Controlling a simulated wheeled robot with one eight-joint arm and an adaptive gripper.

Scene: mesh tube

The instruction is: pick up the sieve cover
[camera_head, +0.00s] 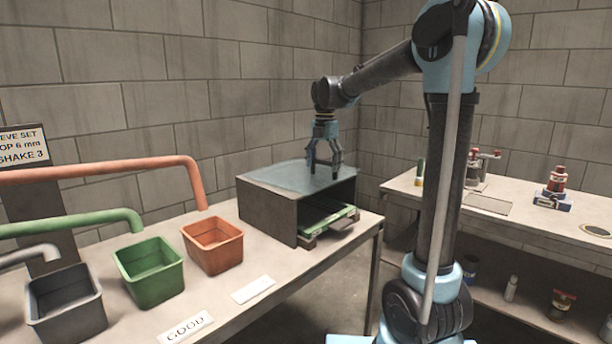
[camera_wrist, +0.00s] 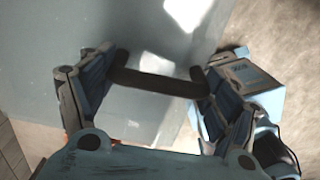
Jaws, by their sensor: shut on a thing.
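The sieve cover (camera_head: 278,178) is a flat grey-blue, glossy sheet on top of a dark box (camera_head: 266,212). In the wrist view the cover (camera_wrist: 60,50) fills much of the left and middle and has a dark bar handle (camera_wrist: 155,84). My gripper (camera_head: 324,172) points down over the cover. In the wrist view my gripper (camera_wrist: 156,80) has one finger at each end of the handle and is shut on it. I cannot tell whether the cover is apart from the box. A green-edged sieve tray (camera_head: 330,217) shows inside the box's open front.
Grey (camera_head: 68,312), green (camera_head: 150,278) and orange (camera_head: 213,250) bins stand left of the box, below coloured pipes (camera_head: 110,168). A "GOOD" label (camera_head: 186,328) and a pale card (camera_head: 253,290) lie in front. A second table (camera_head: 440,205) at right holds small items.

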